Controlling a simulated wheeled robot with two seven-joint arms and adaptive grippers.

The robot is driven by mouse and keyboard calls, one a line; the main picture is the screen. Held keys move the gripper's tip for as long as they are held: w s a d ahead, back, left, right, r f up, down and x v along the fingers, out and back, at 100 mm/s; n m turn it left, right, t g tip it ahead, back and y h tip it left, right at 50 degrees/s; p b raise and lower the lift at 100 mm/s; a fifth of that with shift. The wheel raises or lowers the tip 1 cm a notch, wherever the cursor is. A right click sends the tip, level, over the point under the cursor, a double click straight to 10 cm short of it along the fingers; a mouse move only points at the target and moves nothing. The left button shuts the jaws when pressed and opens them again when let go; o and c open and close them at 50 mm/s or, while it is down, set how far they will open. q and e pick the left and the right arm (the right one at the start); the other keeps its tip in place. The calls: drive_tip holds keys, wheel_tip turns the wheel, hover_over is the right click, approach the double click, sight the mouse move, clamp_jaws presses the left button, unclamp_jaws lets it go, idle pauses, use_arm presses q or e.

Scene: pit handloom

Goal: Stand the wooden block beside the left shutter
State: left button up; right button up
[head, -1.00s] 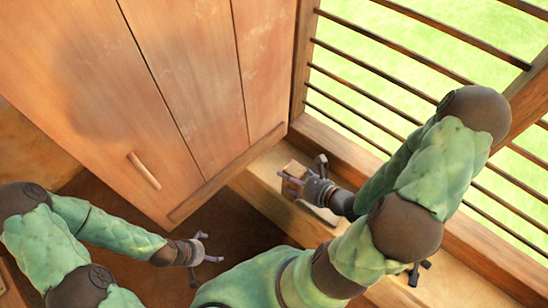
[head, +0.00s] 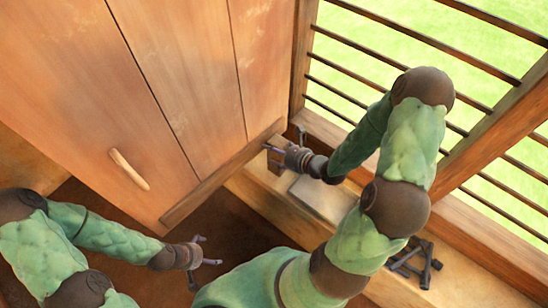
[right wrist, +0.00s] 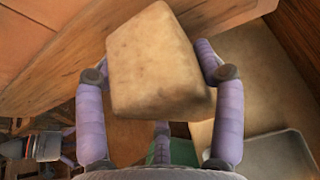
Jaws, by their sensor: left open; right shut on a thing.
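The wooden block (right wrist: 157,62) is a pale, worn cuboid between my right gripper's purple fingers in the right wrist view. My right gripper (head: 270,150) is shut on it at the sill's end by the shutter's lower right corner. In the head view the block (head: 276,167) is mostly hidden by the gripper. The wooden shutter (head: 185,90) is a tall planked panel with a bar handle (head: 129,169). I cannot tell whether the block touches the shutter or the sill. My left gripper (head: 207,251) is open and empty, below the shutter.
A flat grey tray (head: 318,199) lies on the wooden sill (head: 262,198) beside my right gripper; it also shows in the right wrist view (right wrist: 268,158). Black metal pieces (head: 414,263) lie further right on the sill. A barred window (head: 395,65) stands behind.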

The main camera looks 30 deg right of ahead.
drive_tip(key=f+b, duration=0.1)
drive_tip(key=f, duration=0.1)
drive_tip(key=w+f+b, duration=0.1)
drive_tip(key=f, duration=0.1)
drive_tip(key=shift+w+d+f, duration=0.1)
drive_tip(key=shift+w+f, duration=0.05)
drive_tip(key=shift+f, duration=0.2)
drive_tip(key=shift+r, duration=0.1)
drive_tip(key=o, duration=1.4)
